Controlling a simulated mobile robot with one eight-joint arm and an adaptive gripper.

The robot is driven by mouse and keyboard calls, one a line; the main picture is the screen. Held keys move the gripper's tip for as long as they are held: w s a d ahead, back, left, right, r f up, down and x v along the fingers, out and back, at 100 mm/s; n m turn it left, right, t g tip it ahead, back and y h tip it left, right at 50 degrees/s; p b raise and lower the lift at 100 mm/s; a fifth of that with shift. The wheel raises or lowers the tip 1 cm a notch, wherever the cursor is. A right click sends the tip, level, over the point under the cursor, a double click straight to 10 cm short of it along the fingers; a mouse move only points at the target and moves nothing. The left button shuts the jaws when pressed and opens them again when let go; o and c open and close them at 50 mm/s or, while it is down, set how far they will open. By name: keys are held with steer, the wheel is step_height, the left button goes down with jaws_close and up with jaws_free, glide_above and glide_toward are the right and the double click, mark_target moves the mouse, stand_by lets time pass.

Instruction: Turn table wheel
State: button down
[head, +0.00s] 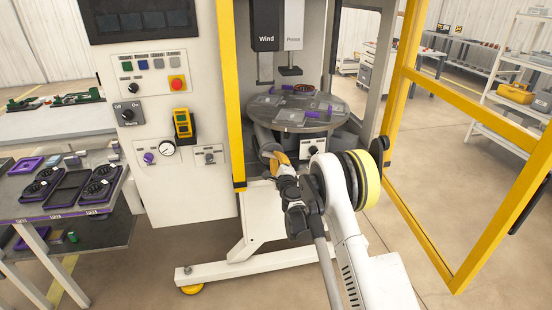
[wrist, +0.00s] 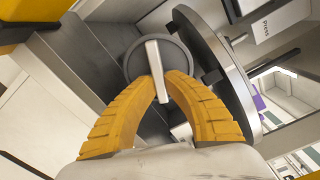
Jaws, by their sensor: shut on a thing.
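A dark grey round wheel (wrist: 140,62) with a pale bar handle (wrist: 153,55) across it shows in the wrist view, below and beside the round table's edge. My gripper (wrist: 163,85) has its two yellow fingers closed on the bar handle, one on each side. In the head view my gripper (head: 277,160) reaches in below the front left of the round grey turntable (head: 325,127), which carries several flat plates and purple parts. My gripper and arm partly hide the wheel there.
The yellow-framed door (head: 480,98) stands open at right. A control panel (head: 152,85) with buttons and a gauge is at left. Wind and Press heads (head: 276,28) hang above the turntable. A bench (head: 68,205) with trays stands at far left.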

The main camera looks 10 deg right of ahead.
steer(key=m, duration=0.5)
steer(key=shift+a+f+m, duration=0.2)
steer(key=shift+f+m, duration=0.05)
steer(key=shift+m, duration=0.05)
steer(key=m, duration=0.5)
steer(key=shift+a+f, duration=0.1)
steer(key=shift+a, duration=0.15)
steer(key=m, duration=0.6)
steer(key=shift+a+m, duration=0.35)
steer(key=shift+m, duration=0.05)
steer(key=m, duration=0.5)
steer(key=shift+a, duration=0.3)
steer(key=m, duration=0.3)
steer(key=r+m, duration=0.1)
steer(key=m, duration=0.1)
steer(key=shift+a+m, duration=0.15)
steer(key=shift+m, duration=0.25)
steer(key=m, duration=0.5)
steer(key=shift+r, duration=0.25)
steer(key=m, duration=0.5)
steer(key=shift+r+m, duration=0.25)
steer(key=shift+m, duration=0.15)
steer(key=m, duration=0.5)
steer(key=shift+d+r, duration=0.2)
steer(key=shift+d, duration=0.2)
steer(key=shift+m, duration=0.4)
